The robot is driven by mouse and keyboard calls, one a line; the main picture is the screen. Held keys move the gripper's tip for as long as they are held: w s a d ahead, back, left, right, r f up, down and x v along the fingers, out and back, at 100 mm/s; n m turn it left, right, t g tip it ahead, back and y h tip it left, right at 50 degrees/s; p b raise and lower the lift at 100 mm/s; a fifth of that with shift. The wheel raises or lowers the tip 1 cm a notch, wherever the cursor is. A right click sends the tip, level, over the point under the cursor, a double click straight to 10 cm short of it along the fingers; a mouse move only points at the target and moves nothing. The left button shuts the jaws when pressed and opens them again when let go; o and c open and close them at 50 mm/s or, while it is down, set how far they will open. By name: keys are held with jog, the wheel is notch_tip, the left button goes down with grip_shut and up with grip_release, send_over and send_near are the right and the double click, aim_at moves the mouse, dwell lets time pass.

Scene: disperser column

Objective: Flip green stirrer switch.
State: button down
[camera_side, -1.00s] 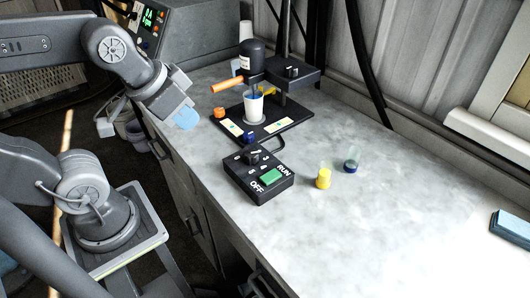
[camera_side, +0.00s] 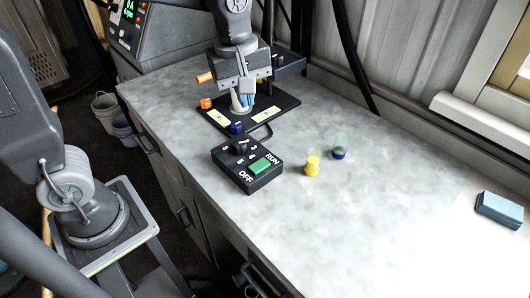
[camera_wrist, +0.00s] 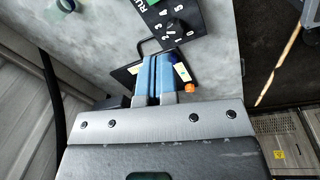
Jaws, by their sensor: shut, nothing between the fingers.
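The green switch (camera_side: 260,166) sits on top of a black control box (camera_side: 234,176), between the white words RUN and OFF. The box also has a dark numbered knob (camera_side: 239,147). My gripper (camera_side: 247,97) is shut and empty, with blue fingers pointing down in front of the stirrer stand, behind the box in the side view. In the wrist view my blue fingers (camera_wrist: 157,66) are together.
The bench front is clear.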

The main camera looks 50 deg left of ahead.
aim_at(261, 164)
jog(key=w+n, duration=0.1)
jog(key=w+d+f+n, duration=0.1)
jog(key=w+d+f+n+g, duration=0.1)
jog(key=n, duration=0.1)
jog(key=shift+w+f, duration=0.1)
jog(key=shift+w, duration=0.05)
notch_tip(261, 164, down, 14)
jog(key=shift+f, duration=0.1)
dwell(0.7)
jog(key=shift+f, duration=0.2)
jog(key=shift+r, duration=0.1)
jog(key=shift+s+r, duration=0.35)
jog(key=shift+s, duration=0.35)
